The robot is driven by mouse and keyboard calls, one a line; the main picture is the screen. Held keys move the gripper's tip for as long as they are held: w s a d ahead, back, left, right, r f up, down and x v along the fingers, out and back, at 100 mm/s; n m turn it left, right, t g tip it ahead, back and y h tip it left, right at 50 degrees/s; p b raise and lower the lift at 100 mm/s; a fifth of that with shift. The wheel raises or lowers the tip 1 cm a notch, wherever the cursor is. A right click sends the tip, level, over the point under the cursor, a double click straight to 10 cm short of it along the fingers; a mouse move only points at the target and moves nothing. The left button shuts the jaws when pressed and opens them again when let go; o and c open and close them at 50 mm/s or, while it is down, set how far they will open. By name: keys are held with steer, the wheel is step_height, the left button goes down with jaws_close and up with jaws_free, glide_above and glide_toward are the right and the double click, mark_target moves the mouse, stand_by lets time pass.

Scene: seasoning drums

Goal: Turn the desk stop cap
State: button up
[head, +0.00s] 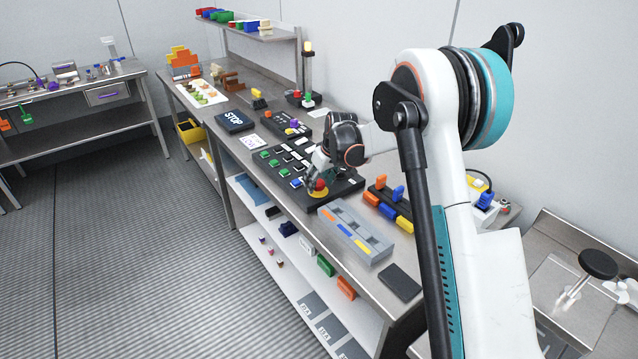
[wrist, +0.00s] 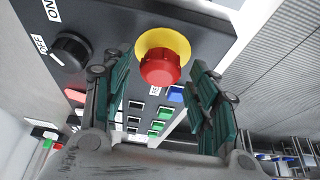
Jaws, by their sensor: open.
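The desk stop cap (wrist: 160,67) is a red mushroom button on a yellow round base (wrist: 176,40), set in a black control panel (wrist: 112,28). In the head view the red cap (head: 320,185) shows at the front right corner of the panel (head: 283,166), just below my gripper. My gripper (wrist: 163,90) is open, with one green-padded finger on each side of the cap in the wrist view. The cap lies between and beyond the fingers; I cannot tell whether either finger touches it. In the head view my gripper (head: 318,172) is partly hidden by its own wrist.
A black knob (wrist: 70,52) sits beside the cap on the panel. Several green, white and blue buttons fill the rest of it. A grey tray (head: 355,232) stands in front, and a block with orange and blue levers (head: 388,203) stands to the right.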

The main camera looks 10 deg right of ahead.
steer(key=shift+w+f, duration=0.1)
steer(key=shift+f, duration=0.15)
steer(key=c, duration=1.1)
steer(key=shift+o, duration=0.2)
steer(key=shift+m, duration=0.3)
steer(key=m+h, duration=0.1)
steer(key=m, duration=0.1)
steer(key=shift+a+m, duration=0.15)
steer(key=shift+m, duration=0.15)
steer(key=shift+m+h, duration=0.9)
steer(key=shift+m, duration=0.9)
